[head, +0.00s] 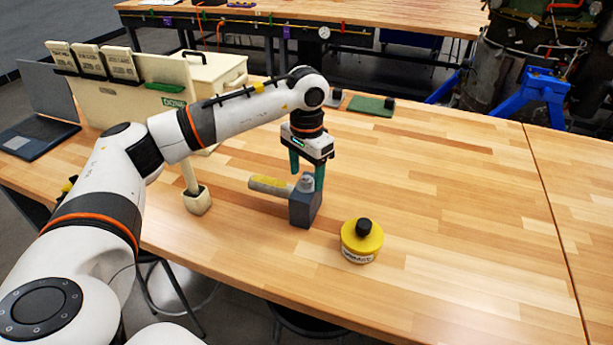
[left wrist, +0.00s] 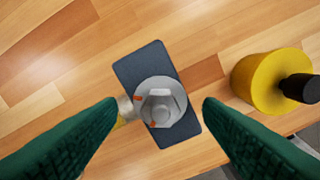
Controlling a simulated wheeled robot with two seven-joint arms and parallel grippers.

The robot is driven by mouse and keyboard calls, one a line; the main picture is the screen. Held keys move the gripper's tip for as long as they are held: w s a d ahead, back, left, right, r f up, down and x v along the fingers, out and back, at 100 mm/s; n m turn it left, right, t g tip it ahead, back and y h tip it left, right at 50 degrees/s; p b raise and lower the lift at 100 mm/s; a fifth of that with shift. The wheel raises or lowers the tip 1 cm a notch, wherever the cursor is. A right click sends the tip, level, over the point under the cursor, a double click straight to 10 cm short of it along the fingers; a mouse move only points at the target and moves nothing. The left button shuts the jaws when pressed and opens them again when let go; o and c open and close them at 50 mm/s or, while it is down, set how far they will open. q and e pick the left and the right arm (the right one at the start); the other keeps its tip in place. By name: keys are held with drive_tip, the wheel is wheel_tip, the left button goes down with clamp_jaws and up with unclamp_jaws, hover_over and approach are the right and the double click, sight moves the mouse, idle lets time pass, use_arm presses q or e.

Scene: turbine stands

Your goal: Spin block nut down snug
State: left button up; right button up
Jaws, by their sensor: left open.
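The block (head: 305,208) is dark blue-grey and stands on the wooden table. A grey nut (head: 306,183) sits on its top. The left wrist view looks down on the block (left wrist: 143,66) and the hex nut (left wrist: 160,104) with its round flange. A rod with a yellow sleeve (head: 270,185) sticks out from the block to the left. My left gripper (head: 307,180) points down over the block. Its green fingers are apart, one on each side of the nut, with gaps visible in the left wrist view (left wrist: 160,110). My right gripper is not in view.
A yellow round container (head: 361,241) with a black knob stands right of the block. The table's right side is clear.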

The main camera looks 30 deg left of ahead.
sight(306, 179)
use_arm(q)
drive_tip(key=shift+r+p, duration=1.1)
drive_tip(key=shift+r, duration=1.05)
